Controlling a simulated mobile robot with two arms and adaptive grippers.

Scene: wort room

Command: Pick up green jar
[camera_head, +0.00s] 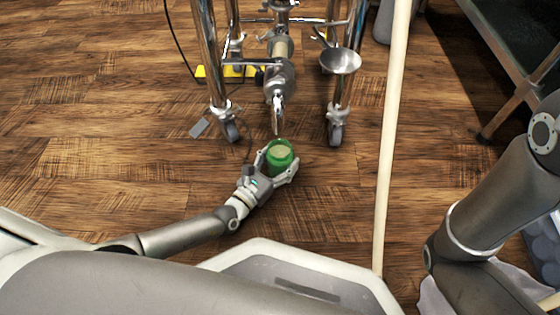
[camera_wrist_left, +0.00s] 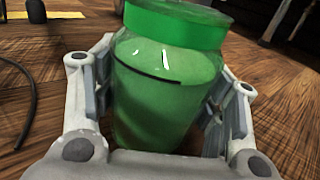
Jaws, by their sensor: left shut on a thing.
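The green jar (camera_head: 280,155) is in the middle of the head view, low over the wooden floor, in front of the metal stand. My left gripper (camera_head: 275,170) is shut on it, with a finger on each side. In the left wrist view the jar (camera_wrist_left: 160,85) fills the space between the two fingers of my left gripper (camera_wrist_left: 158,100). It stands roughly upright, with a green lid on top. I cannot tell whether its base touches the floor. My right arm shows at the right edge of the head view, but its gripper is not visible.
A metal stand on casters (camera_head: 230,128) with a nozzle (camera_head: 277,110) and a metal bowl (camera_head: 340,61) is just beyond the jar. A pale pole (camera_head: 390,130) runs lengthwise to the right. A yellow object (camera_head: 232,72) lies behind. The floor at left is mostly clear.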

